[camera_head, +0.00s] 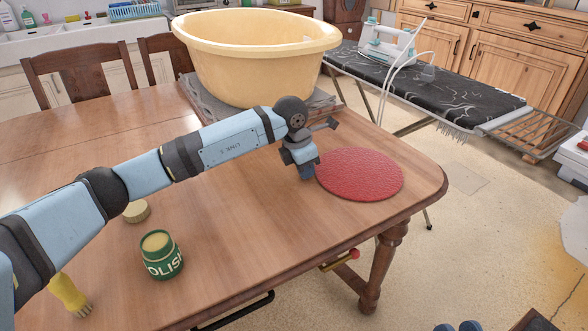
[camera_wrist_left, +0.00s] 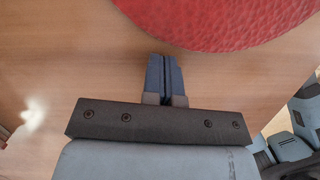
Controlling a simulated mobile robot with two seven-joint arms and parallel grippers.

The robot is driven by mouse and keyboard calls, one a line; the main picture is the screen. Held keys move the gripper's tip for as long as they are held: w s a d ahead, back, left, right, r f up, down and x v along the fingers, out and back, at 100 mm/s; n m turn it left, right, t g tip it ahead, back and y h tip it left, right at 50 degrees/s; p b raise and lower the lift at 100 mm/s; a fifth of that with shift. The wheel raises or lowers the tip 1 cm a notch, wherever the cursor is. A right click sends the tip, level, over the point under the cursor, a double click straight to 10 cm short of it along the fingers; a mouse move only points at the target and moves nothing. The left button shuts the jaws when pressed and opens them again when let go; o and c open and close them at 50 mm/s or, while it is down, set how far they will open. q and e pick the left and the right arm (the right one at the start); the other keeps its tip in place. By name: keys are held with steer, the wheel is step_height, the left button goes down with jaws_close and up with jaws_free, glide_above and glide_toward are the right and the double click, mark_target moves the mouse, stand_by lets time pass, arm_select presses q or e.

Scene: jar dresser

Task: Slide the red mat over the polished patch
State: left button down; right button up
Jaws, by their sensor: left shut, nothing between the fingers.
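The round red mat (camera_head: 361,174) lies flat on the wooden table (camera_head: 235,235) near its right end. In the left wrist view the mat (camera_wrist_left: 235,20) fills the top, just beyond the fingertips. My left gripper (camera_head: 306,174) is shut and empty, pointing down beside the mat's left edge; I cannot tell whether it touches the table. A bright glossy spot (camera_wrist_left: 32,118) shows on the wood at the left of the wrist view; I cannot tell whether it is the polished patch. Blue parts of mine at the bottom right edge of the head view may be my right gripper (camera_head: 459,326), mostly cut off.
A big yellow tub (camera_head: 255,60) sits on a grey cloth (camera_head: 325,103) at the back. An ironing board (camera_head: 440,88) stands beyond the table.

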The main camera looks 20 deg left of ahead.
mark_target(330, 169)
arm_select(q)
steer(key=shift+w+d, duration=0.3)
steer(key=shift+w, duration=0.1)
steer(key=w+d, duration=0.3)
steer(key=d, duration=0.1)
steer(key=shift+w+p, duration=0.3)
steer(key=shift+w, duration=0.1)
